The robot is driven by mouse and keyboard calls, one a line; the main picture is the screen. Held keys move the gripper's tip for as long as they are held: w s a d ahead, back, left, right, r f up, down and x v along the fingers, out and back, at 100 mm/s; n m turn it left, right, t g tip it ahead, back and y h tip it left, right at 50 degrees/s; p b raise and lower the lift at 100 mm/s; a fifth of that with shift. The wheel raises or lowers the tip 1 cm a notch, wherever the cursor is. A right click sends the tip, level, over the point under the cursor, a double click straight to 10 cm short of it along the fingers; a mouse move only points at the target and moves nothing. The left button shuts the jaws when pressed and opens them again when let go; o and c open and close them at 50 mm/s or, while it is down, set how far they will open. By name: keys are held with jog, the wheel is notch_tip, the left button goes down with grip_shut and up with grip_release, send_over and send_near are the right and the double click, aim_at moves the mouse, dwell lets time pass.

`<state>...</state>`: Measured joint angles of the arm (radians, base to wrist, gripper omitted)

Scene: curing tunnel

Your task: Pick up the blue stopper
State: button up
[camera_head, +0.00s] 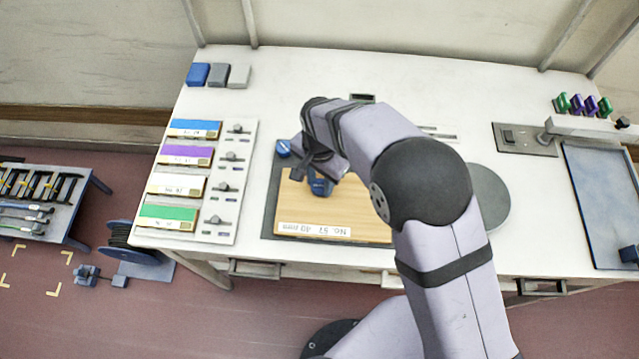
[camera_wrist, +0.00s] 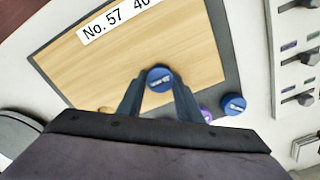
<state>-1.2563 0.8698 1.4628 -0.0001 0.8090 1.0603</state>
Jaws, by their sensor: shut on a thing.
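A blue stopper (camera_wrist: 159,78) with a round top and a pale label sits between the two fingertips of my gripper (camera_wrist: 158,86) in the wrist view. My gripper is shut on it, above the wooden board (camera_wrist: 150,45). In the head view the blue stopper (camera_head: 319,187) shows at the end of my gripper (camera_head: 321,180), over the board (camera_head: 340,215) marked "No. 57 40 mm". I cannot tell whether the stopper touches the board. A second blue round piece (camera_wrist: 234,104) is on the dark border; it also shows in the head view (camera_head: 283,148).
A small purple piece (camera_wrist: 206,115) is partly hidden beside my gripper. A panel with coloured labels and knobs (camera_head: 222,215) lies left of the board. A grey disc (camera_head: 490,198) and a blue-grey tray (camera_head: 603,205) are to the right. Small blocks (camera_head: 218,74) stand at the back left.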

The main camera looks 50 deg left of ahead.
notch_tip(320, 180, up, 10)
jog(key=b, duration=0.3)
dwell(0.3)
jog(key=shift+r, duration=0.25)
notch_tip(320, 180, up, 5)
jog(key=p, duration=0.4)
send_over(320, 185)
jog(key=shift+f, duration=0.2)
jog(key=shift+f, duration=0.1)
dwell(0.4)
